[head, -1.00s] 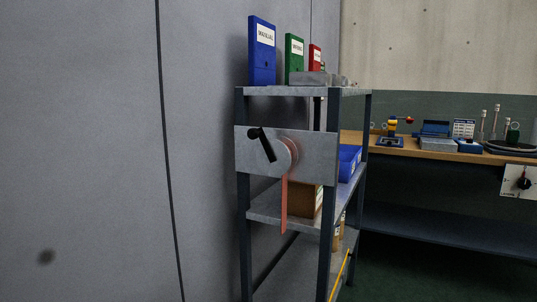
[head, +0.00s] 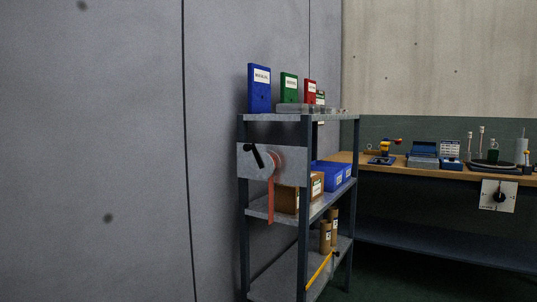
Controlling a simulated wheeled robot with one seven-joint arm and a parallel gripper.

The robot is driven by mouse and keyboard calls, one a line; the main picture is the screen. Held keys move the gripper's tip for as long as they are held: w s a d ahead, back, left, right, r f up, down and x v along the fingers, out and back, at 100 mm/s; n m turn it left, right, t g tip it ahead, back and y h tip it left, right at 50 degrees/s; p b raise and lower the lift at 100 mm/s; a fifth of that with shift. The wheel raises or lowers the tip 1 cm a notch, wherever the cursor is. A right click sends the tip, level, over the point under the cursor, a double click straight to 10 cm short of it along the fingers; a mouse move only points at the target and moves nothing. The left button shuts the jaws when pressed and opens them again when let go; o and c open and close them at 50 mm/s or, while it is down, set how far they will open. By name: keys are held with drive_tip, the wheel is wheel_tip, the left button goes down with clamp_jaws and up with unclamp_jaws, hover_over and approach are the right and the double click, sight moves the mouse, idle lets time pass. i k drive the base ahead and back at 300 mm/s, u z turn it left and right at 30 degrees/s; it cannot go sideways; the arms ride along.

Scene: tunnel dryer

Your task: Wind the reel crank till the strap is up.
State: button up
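The reel (head: 269,164) is mounted on a grey plate (head: 296,152) on the near end of a metal shelf rack. Its crank (head: 257,155) is a black arm with a knob, leaning up and to the left. The orange-red strap (head: 271,200) hangs straight down from the reel, its lower end loose beside the middle shelf. My gripper does not show in the head view, and nothing is seen touching the crank.
The shelf rack (head: 302,240) stands against a grey wall panel (head: 90,150). Blue (head: 259,88), green and red binders stand on top. Blue bins (head: 328,175) and cardboard boxes sit inside. A wooden workbench (head: 430,172) with several items runs to the right.

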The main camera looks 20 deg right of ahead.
sight(263, 166)
drive_tip(key=u, duration=1.05)
drive_tip(key=i, duration=0.9)
drive_tip(key=z, duration=0.05)
